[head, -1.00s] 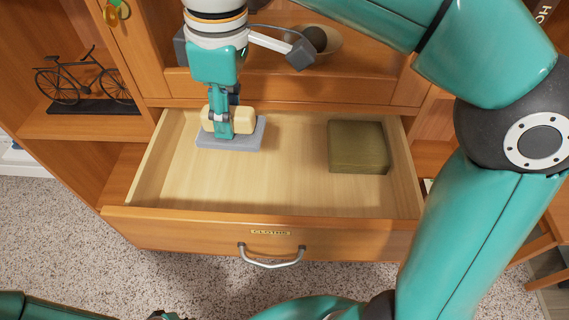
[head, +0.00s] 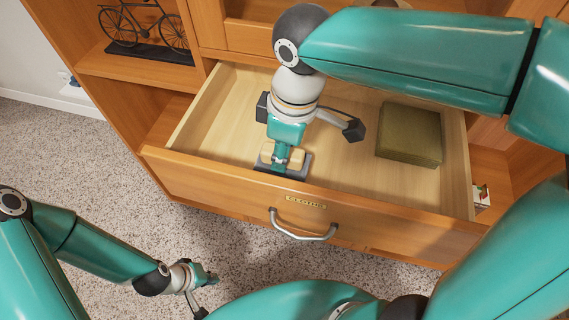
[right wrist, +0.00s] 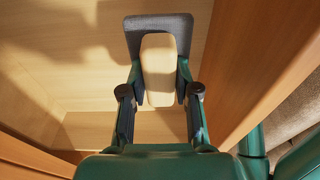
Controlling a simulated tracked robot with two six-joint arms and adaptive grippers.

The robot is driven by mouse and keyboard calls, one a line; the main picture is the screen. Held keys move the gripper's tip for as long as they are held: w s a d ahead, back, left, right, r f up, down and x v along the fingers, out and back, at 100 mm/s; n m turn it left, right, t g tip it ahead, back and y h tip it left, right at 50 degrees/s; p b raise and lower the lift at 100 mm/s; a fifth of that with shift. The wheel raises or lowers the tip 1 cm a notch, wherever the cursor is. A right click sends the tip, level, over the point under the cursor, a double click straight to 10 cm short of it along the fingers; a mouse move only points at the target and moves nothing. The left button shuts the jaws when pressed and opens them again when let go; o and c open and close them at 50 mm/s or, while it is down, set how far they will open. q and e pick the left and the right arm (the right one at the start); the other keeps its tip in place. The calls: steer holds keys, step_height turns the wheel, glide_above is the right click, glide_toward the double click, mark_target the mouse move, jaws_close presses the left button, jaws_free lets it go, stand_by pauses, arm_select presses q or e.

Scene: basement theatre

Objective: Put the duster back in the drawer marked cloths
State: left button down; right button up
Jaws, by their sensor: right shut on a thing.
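The duster, a grey pad (head: 298,172) with a cream handle, is inside or just above the open drawer (head: 350,170), close behind its front panel. A small label plate (head: 306,202), seemingly reading CLOTHS, is on the front above the handle. My right gripper (head: 281,158) is shut on the duster's handle. In the right wrist view, the cream handle (right wrist: 158,70) sits between the fingers and the grey pad (right wrist: 170,25) shows beyond. I cannot tell whether the pad touches the drawer floor. My left gripper (head: 206,280) hangs over the carpet, its opening unclear.
An olive-green block (head: 409,134) lies in the drawer's right part. The drawer's middle and back left floor are bare. A metal handle (head: 303,228) juts from the front. A model bicycle (head: 145,28) stands on the left shelf. Speckled carpet (head: 90,140) is clear at left.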

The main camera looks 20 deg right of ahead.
mark_target(291, 152)
step_height(291, 152, down, 4)
steer(key=shift+f+b, duration=0.2)
steer(key=shift+b, duration=0.15)
steer(key=o, duration=1)
steer(key=r, duration=0.4)
steer(key=r+p, duration=0.1)
steer(key=r, duration=0.3)
steer(key=d+r+p, duration=0.1)
steer(key=r, duration=0.3)
steer(key=shift+s, duration=0.4)
